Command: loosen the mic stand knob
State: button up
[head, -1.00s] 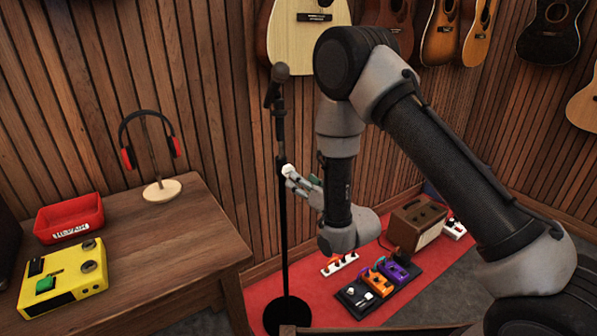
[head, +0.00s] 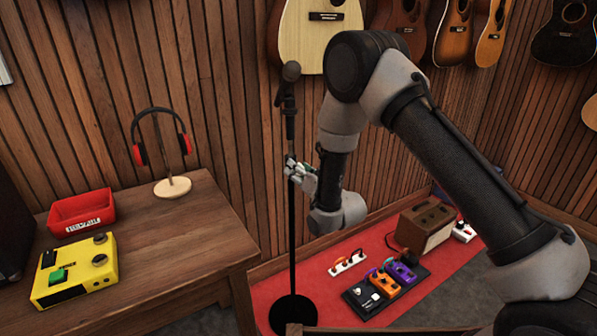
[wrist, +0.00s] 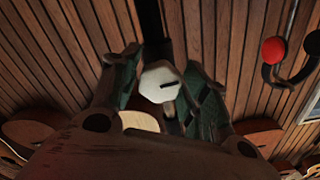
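The mic stand (head: 292,235) is a thin black pole on a round black base, with a microphone (head: 291,71) clipped at its top. Its knob (wrist: 160,82) is a pale, many-sided cap with a dark mark, facing the wrist camera. In the head view the fingers largely cover the knob. My gripper (head: 293,168) is at the pole at knob height, reaching in from the right. In the wrist view my gripper (wrist: 161,80) has one green-padded finger on each side of the knob, and both pads appear to touch it.
A wooden table (head: 185,235) at left holds a yellow pedal (head: 75,270), a red tray (head: 82,211) and headphones on a stand (head: 172,186). Pedals (head: 388,285) and a small amp (head: 425,224) sit on the red floor mat. Guitars hang on the slatted wall behind.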

jog(key=c, duration=0.5)
jog(key=shift+n, duration=0.8)
jog(key=shift+c, duration=0.2)
jog(key=o, duration=1.1)
jog(key=v, duration=1.2)
